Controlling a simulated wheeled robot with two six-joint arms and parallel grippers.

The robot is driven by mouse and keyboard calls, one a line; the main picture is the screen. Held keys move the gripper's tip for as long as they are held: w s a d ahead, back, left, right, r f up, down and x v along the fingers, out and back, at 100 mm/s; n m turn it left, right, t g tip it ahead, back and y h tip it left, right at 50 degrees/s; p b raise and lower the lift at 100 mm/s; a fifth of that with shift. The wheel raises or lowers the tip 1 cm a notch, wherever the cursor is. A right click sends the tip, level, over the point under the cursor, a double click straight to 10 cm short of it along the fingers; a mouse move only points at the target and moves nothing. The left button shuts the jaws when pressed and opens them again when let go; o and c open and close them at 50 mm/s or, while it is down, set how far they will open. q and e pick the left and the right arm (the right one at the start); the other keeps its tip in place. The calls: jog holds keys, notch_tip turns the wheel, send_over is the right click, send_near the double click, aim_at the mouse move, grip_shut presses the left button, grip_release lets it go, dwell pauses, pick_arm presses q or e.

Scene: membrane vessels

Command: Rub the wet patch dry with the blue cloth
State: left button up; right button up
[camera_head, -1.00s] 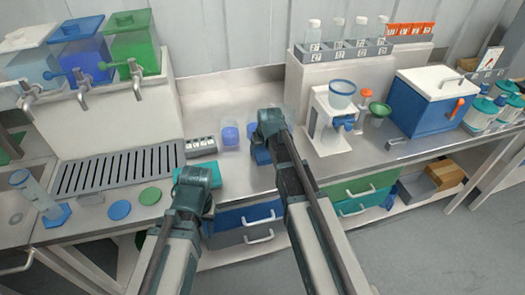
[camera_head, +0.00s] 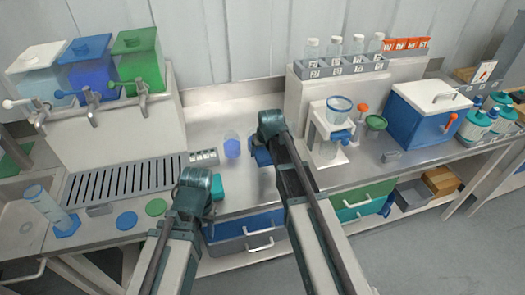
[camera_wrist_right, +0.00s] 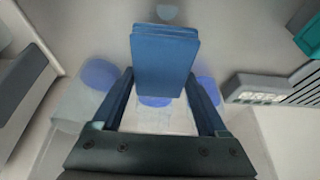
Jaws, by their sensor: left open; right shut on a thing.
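The blue cloth (camera_wrist_right: 165,65), a folded block, is between the fingers of my right gripper (camera_wrist_right: 165,88), which is shut on it. In the head view the cloth (camera_head: 262,157) shows just under the right gripper (camera_head: 266,146), over the bench beside a clear vessel with blue in it (camera_head: 231,147). A pale, glossy area (camera_wrist_right: 160,120) shows below the cloth in the right wrist view; I cannot tell if it is the wet patch. Whether the cloth touches the bench is unclear. My left gripper (camera_head: 195,182) is open over the bench front, its fingers mostly hidden.
A teal block (camera_head: 217,187) lies beside my left gripper.

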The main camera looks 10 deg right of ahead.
aim_at(261, 149)
notch_tip(261, 149, up, 3)
jog(key=p, duration=0.3)
dwell(0.4)
jog(key=shift+s+f, duration=0.1)
